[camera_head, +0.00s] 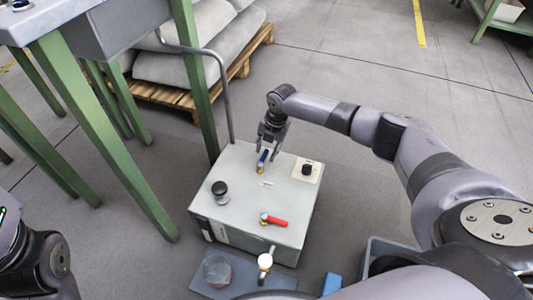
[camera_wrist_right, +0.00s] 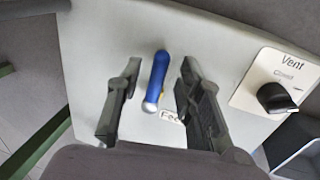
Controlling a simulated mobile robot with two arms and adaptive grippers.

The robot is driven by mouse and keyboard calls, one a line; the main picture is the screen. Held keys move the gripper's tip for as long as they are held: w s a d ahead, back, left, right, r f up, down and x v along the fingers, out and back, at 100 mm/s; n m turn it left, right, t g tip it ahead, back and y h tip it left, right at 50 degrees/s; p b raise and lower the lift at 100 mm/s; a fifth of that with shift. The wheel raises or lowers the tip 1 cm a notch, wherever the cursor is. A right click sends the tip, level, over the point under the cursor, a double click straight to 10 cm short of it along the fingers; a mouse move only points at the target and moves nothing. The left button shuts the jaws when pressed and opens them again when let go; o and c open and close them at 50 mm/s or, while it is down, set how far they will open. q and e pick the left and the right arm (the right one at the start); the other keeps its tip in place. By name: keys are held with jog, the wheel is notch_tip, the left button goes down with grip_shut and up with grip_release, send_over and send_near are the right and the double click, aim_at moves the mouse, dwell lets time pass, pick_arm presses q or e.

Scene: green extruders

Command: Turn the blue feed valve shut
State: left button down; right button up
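The blue feed valve handle (camera_head: 263,157) is on the top of a light grey box (camera_head: 230,232), with a brass-coloured part at its near end. In the right wrist view the handle (camera_wrist_right: 156,80) lies between the two fingers of my right gripper (camera_wrist_right: 160,68), with a gap on each side. The gripper is open. A label reading "Fee" is partly covered by the right-hand finger. In the head view my right gripper (camera_head: 269,146) points down over the handle and partly hides it. Only part of my left arm shows at the lower left; its gripper is out of view.
A black vent knob (camera_wrist_right: 274,97) on a white plate is right of the handle. A red-handled valve (camera_head: 274,220) and a black round knob (camera_head: 220,188) are also on the box top. A bent metal handle (camera_head: 225,90) rises behind.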

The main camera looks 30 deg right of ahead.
jog(key=shift+f, duration=0.15)
grip_shut()
dwell(0.4)
dwell(0.5)
